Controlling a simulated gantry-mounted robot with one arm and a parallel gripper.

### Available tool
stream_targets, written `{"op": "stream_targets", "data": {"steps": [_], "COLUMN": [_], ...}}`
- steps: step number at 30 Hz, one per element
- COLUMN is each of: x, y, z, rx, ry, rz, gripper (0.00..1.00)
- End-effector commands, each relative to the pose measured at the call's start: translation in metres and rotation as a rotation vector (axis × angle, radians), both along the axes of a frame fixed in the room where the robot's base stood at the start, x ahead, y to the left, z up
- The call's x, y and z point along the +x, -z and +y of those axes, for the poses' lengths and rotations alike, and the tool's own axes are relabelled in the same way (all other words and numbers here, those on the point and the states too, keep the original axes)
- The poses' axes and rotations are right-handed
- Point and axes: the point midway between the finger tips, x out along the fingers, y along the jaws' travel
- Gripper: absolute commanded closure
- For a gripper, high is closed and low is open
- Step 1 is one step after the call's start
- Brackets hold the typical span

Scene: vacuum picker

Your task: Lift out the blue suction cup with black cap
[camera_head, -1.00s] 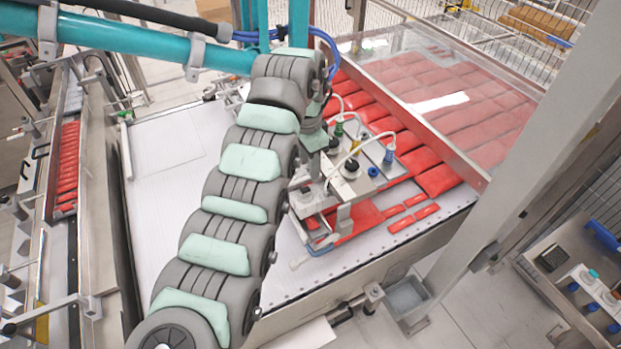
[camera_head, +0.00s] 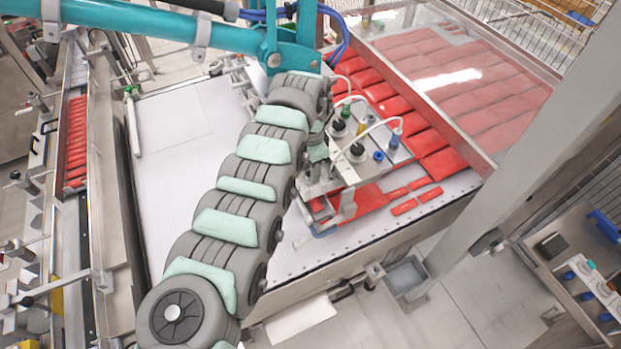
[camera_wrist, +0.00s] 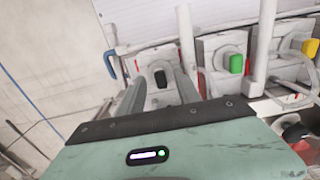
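In the head view a small blue round piece (camera_head: 378,155) sits on the metal picker plate, beside a black-topped fitting (camera_head: 357,150). I cannot tell whether either is the blue suction cup with black cap. A blue fitting with a white hose (camera_head: 394,141) stands just right of them. My gripper (camera_wrist: 160,90) shows in the wrist view with its two fingers apart, pointing at a pale block with a black knob (camera_wrist: 160,77). The knob appears between the fingers; contact cannot be told. In the head view my arm mostly hides the gripper, left of these fittings.
Green (camera_wrist: 236,64) and yellow (camera_wrist: 310,47) knobs stand to the right in the wrist view. Red packs (camera_head: 440,164) lie under and behind the picker. A white table area (camera_head: 175,160) is clear at left. Blue cups (camera_head: 570,275) stand on a bench at far right.

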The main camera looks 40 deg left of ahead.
Motion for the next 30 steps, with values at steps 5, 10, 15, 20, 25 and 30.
{"op": "stream_targets", "data": {"steps": [5,10,15,20,25,30], "x": [-0.0002,0.0001,0.0002,0.0001,0.0002,0.0002], "y": [0.0059,0.0055,0.0053,0.0052,0.0051,0.005], "z": [0.0014,0.0013,0.0012,0.0011,0.0012,0.0012], "rx": [0.002,0.002,0.002,0.002,0.002,0.002], "ry": [-0.002,-0.002,-0.002,-0.002,-0.002,-0.002], "rz": [-0.001,-0.002,-0.002,-0.002,-0.002,-0.002], "gripper": [0.6,0.67,0.81,0.94,1.0,1.0]}}
